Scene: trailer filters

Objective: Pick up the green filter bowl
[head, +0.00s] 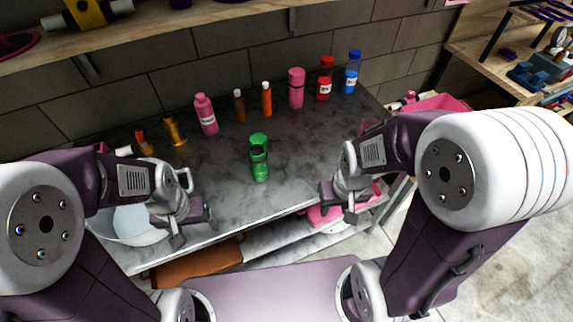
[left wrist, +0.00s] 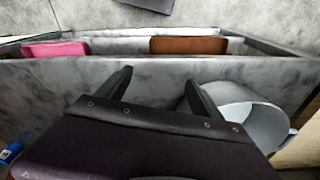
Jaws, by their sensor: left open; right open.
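The green filter bowl (head: 259,158) stands upright on the grey marbled worktop (head: 215,165), near the middle of the head view. My left gripper (head: 194,228) is open and empty, left of the bowl and near the worktop's front edge. Its two dark fingers (left wrist: 158,88) show apart in the left wrist view, with nothing between them. My right gripper (head: 338,204) is open and empty, right of the bowl and near the front edge. The green bowl is not visible in the left wrist view.
A pale bucket (head: 135,224) stands beside my left gripper and also shows in the left wrist view (left wrist: 245,115). Several bottles stand along the back, including a pink one (head: 206,115), a red one (head: 325,80) and a blue one (head: 351,73). Worktop around the bowl is clear.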

